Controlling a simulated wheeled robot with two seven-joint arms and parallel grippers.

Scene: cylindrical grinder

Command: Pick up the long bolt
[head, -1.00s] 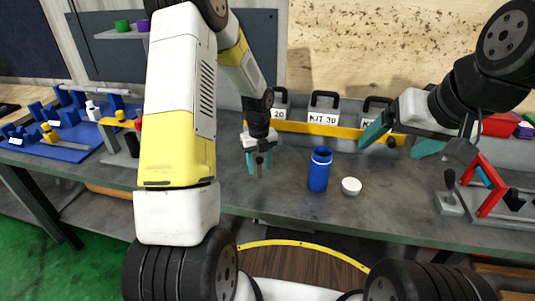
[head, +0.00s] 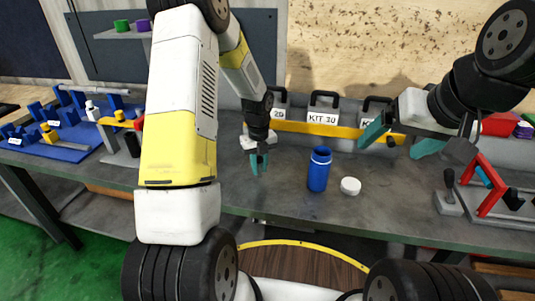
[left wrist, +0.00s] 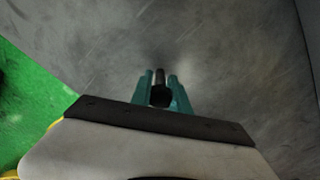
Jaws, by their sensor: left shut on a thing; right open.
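The long bolt (left wrist: 159,92) shows in the left wrist view as a dark shaft with a dark head, between the two teal fingers of my left gripper (left wrist: 161,85). My left gripper is shut on it. In the head view my left gripper (head: 258,163) points down over the grey table, left of the blue bottle; the bolt is hard to make out there. My right gripper (head: 402,142) is open and empty, above the table's right part, with its teal fingers wide apart.
A blue bottle (head: 319,169) and a white cap (head: 350,186) stand on the grey table (head: 290,205). Kit boxes (head: 323,117) stand behind a yellow bar. A red-framed fixture (head: 487,190) is at the right. Blue fixtures (head: 60,135) are at the far left.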

